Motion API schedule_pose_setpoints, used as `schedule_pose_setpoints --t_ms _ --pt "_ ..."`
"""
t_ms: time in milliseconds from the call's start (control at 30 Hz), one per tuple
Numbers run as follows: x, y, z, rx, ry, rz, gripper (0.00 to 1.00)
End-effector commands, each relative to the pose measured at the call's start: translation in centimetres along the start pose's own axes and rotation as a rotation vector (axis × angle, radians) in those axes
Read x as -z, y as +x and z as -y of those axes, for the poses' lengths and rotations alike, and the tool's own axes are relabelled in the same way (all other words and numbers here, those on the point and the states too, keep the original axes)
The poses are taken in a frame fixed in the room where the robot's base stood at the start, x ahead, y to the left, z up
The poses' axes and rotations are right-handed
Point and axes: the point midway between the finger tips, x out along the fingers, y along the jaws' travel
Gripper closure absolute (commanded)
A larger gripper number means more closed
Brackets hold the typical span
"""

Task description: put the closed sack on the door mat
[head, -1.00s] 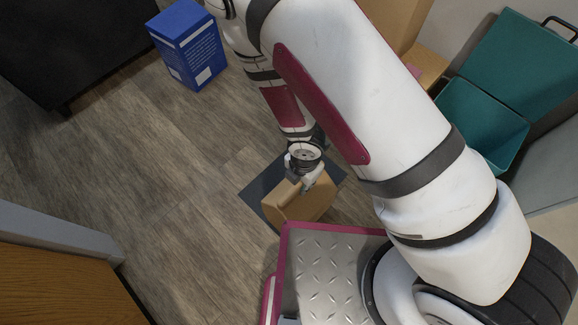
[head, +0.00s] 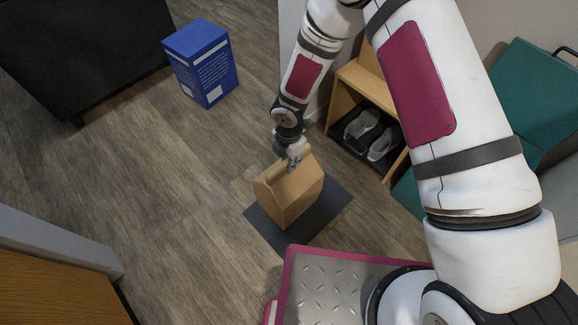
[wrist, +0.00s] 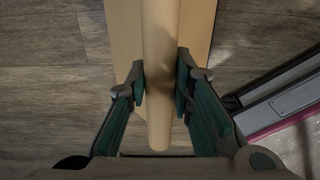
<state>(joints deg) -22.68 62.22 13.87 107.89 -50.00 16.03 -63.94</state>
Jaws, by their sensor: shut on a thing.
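The closed sack (head: 288,198) is a tan paper bag with a folded top. In the head view it is upright over the dark grey door mat (head: 324,207), covering much of it. Mat edges show to its left, right and front. I cannot tell whether its bottom touches the mat. My gripper (head: 294,163) is at the top of the sack. In the wrist view my gripper (wrist: 160,88) has one finger on each side of the rolled top of the sack (wrist: 158,45) and is shut on it. The sack's underside is hidden.
A wooden shoe rack (head: 345,95) with grey shoes (head: 362,124) stands behind the mat to the right. A blue box (head: 203,63) and a black cabinet (head: 75,45) are at upper left. A teal bin (head: 540,100) is at right. The wood floor left of the mat is clear.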

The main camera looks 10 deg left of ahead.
Motion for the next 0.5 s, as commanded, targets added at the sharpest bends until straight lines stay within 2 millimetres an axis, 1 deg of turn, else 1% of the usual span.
schedule_pose_setpoints --t_ms 67,300,500 --pt "0.1 0.5 0.0 0.001 -0.001 -0.001 1.00" --pt "0.1 3.4 0.0 0.001 -0.002 0.000 1.00" --pt "0.1 3.4 0.0 0.000 -0.001 0.000 1.00"
